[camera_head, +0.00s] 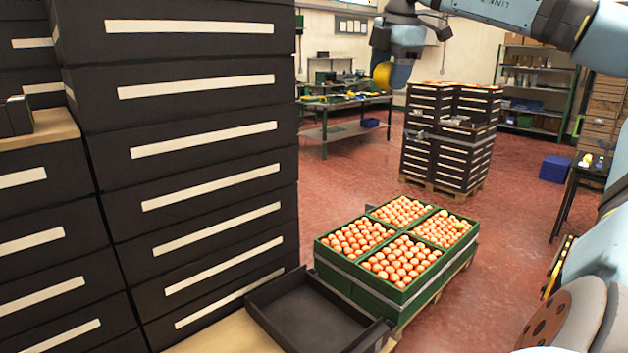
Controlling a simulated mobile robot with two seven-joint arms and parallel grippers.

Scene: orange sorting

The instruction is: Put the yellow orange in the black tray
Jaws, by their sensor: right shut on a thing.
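My right gripper (388,82) is high in the upper middle of the head view, at the end of my right arm, which comes in from the upper right. It is shut on a yellow orange (381,75), partly covered by the gripper. The black tray (374,338) is at the bottom middle, on a wooden surface, and looks empty. The held orange shows well above the tray and a little to its right in the picture. My left gripper is not in view.
Green crates (329,264) full of oranges stand on a pallet right of the tray. Tall stacks of black trays (190,138) fill the left side. More stacked trays (431,135) and a workbench (345,103) stand further back. Red floor (520,240) is open at the right.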

